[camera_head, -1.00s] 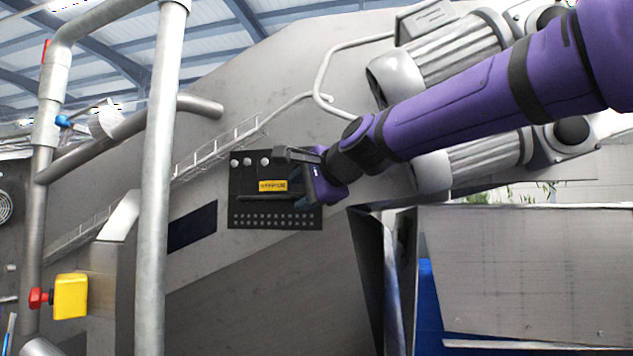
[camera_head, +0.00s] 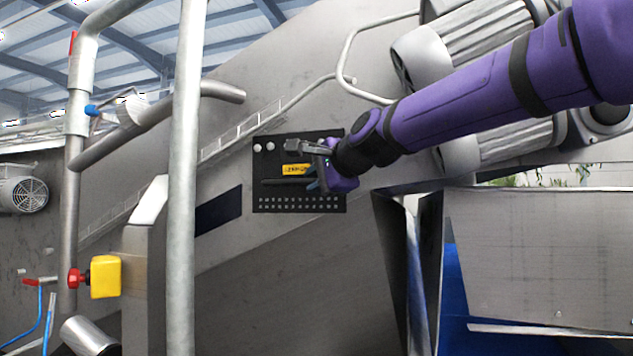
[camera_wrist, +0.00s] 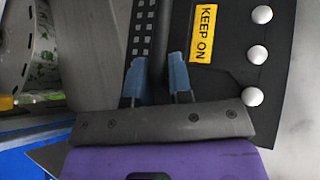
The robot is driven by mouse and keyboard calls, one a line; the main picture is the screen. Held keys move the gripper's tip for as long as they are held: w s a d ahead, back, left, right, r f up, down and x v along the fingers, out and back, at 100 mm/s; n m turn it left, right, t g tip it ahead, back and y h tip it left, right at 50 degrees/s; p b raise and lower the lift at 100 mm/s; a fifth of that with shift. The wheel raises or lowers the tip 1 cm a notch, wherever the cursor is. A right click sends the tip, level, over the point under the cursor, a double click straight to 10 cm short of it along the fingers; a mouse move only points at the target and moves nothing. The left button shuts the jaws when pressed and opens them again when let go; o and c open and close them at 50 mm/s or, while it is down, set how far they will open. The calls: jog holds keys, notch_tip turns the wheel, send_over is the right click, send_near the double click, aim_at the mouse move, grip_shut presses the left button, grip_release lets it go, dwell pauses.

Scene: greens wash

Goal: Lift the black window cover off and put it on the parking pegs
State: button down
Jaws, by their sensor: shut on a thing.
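The black window cover (camera_head: 300,204) is a flat plate with a yellow label (camera_head: 297,170), a bar handle (camera_head: 283,183) and a perforated lower band. It lies flat against the sloped steel wall, up and right of the dark window opening (camera_head: 218,212), which is uncovered. White round peg heads (camera_head: 257,147) show in front of its top edge; the wrist view shows three (camera_wrist: 257,54). I cannot tell how firmly they hold it. My gripper (camera_head: 317,181) is at the cover's right part. In the wrist view its blue fingers (camera_wrist: 158,76) are shut on the handle (camera_wrist: 159,45).
A grey upright pipe (camera_head: 185,200) stands at the left, in front of the wall. A yellow box with a red button (camera_head: 105,277) is beside it. A curved pipe (camera_head: 345,65) and large motors (camera_head: 470,50) sit above. A steel bin (camera_head: 545,260) is at the lower right.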

jog(key=shift+s+f, duration=0.1)
jog(key=shift+f, duration=0.05)
dwell(0.3)
jog(key=shift+r, duration=0.45)
jog(key=shift+a+r, duration=0.1)
jog(key=shift+r, duration=0.55)
jog(key=shift+r, duration=1.25)
jog(key=shift+t+y, duration=0.4)
jog(key=shift+t, duration=0.2)
jog(key=shift+d+t, duration=0.2)
jog(key=shift+t, duration=0.1)
jog(key=shift+s, duration=0.15)
jog(key=shift+s+a, duration=0.4)
jog(key=shift+s, duration=0.45)
jog(key=shift+s+a, duration=0.35)
jog(key=shift+s, duration=0.5)
